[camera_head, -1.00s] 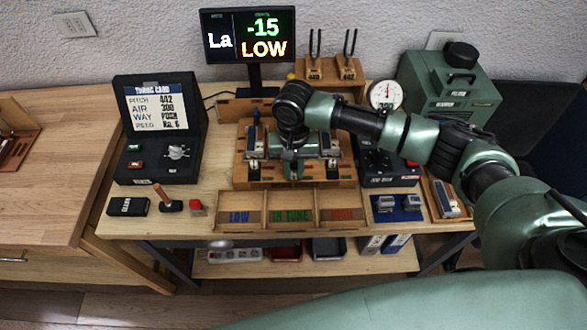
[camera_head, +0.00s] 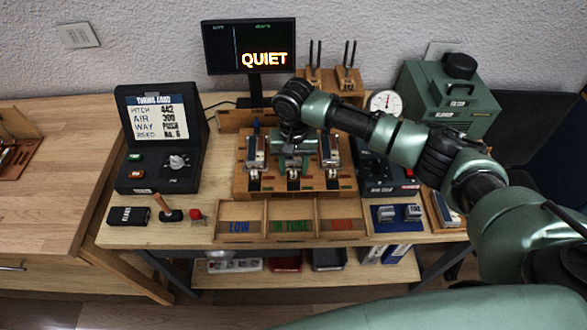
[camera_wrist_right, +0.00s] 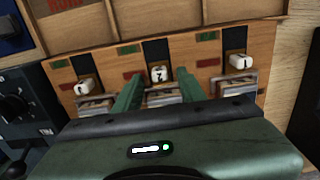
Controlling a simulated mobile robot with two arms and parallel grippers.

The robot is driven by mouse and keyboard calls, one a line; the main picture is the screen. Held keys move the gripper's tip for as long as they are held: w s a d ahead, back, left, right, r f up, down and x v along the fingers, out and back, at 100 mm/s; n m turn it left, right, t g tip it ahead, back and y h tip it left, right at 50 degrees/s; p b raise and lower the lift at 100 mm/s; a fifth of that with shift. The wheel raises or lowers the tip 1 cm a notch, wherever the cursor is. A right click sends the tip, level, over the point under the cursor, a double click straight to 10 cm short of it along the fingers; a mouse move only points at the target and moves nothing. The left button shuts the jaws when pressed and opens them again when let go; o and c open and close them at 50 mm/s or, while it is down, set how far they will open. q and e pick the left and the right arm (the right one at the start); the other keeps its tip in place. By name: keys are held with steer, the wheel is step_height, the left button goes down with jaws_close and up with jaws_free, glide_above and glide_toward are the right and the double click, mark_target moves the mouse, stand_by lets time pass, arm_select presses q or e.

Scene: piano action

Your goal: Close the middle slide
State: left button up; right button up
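The wooden slide block (camera_head: 240,190) stands mid-bench, with three metal slides side by side, each with a white tab. The middle slide's tab (camera_head: 293,173) shows just in front of my right gripper (camera_head: 293,155), which hides most of that slide. In the right wrist view the middle tab (camera_wrist_right: 158,75) lies between the two green fingers of my right gripper (camera_wrist_right: 159,80). The fingers are apart, one on each side; I cannot tell whether they touch the slide. The left slide (camera_head: 254,153) and right slide (camera_head: 330,153) flank it. My left gripper is out of view.
The screen (camera_head: 250,48) reads QUIET. A three-part tray (camera_head: 290,238) marked LOW and IN TUNE sits in front of the block. The tuning card box (camera_head: 158,140) is at left, a dark control box (camera_head: 385,178) and green blower (camera_head: 450,95) at right.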

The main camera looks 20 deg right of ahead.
steer(key=shift+f, duration=0.1)
step_height(320, 180, up, 8)
steer(key=shift+f+b, duration=0.1)
steer(key=shift+b, duration=0.7)
steer(key=shift+s+f, duration=0.1)
